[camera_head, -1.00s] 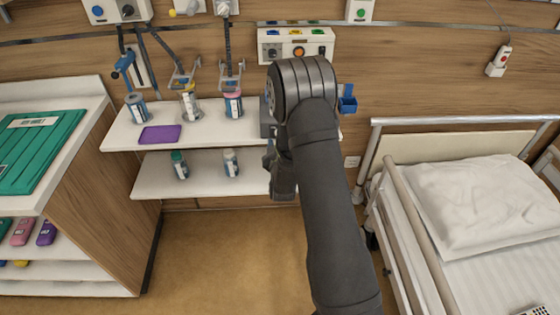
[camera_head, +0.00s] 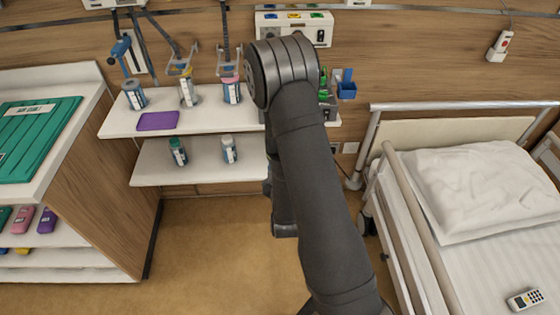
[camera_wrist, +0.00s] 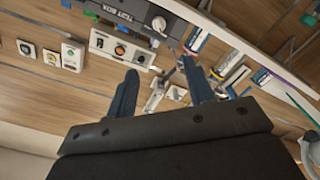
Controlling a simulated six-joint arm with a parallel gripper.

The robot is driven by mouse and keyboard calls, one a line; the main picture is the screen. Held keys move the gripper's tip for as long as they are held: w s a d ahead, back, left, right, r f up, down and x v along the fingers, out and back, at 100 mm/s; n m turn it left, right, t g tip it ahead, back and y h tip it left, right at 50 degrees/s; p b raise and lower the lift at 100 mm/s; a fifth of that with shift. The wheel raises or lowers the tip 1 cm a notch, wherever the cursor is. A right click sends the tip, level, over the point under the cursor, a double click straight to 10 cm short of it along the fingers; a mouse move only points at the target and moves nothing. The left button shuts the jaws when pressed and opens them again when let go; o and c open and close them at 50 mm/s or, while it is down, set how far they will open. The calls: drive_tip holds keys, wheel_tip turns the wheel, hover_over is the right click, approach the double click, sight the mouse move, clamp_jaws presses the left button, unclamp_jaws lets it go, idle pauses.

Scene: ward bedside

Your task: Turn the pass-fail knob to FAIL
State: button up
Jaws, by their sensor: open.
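The grey test box (camera_wrist: 120,12) is at the top of the wrist view, its lettering upside down, with a silver knob (camera_wrist: 158,24) on its face. I cannot read a PASS or FAIL mark or tell the knob's setting. A pale wall panel (camera_wrist: 122,46) with an orange-centred round control sits below the box in that picture; the panel (camera_head: 318,31) is partly behind my arm in the head view. My gripper (camera_wrist: 158,66) is open and empty, its two dark fingers apart from the box and knob. In the head view my arm hides the gripper and most of the box.
A white shelf (camera_head: 205,122) carries several canisters and a purple pad (camera_head: 158,121). A lower shelf (camera_head: 200,172) holds two small bottles. A cabinet (camera_head: 115,200) with a green folder (camera_head: 38,140) stands left, a bed (camera_head: 500,255) right. Floor (camera_head: 215,250) between them is clear.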

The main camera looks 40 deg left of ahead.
drive_tip(key=w+d+f+n+g+y, duration=0.3)
drive_tip(key=w+f+n+y, duration=0.2)
drive_tip(key=y, duration=0.1)
drive_tip(key=x, duration=1.7)
drive_tip(key=shift+a+f, duration=0.1)
drive_tip(key=shift+a, duration=0.25)
drive_tip(key=shift+m, duration=0.3)
drive_tip(key=c, duration=1)
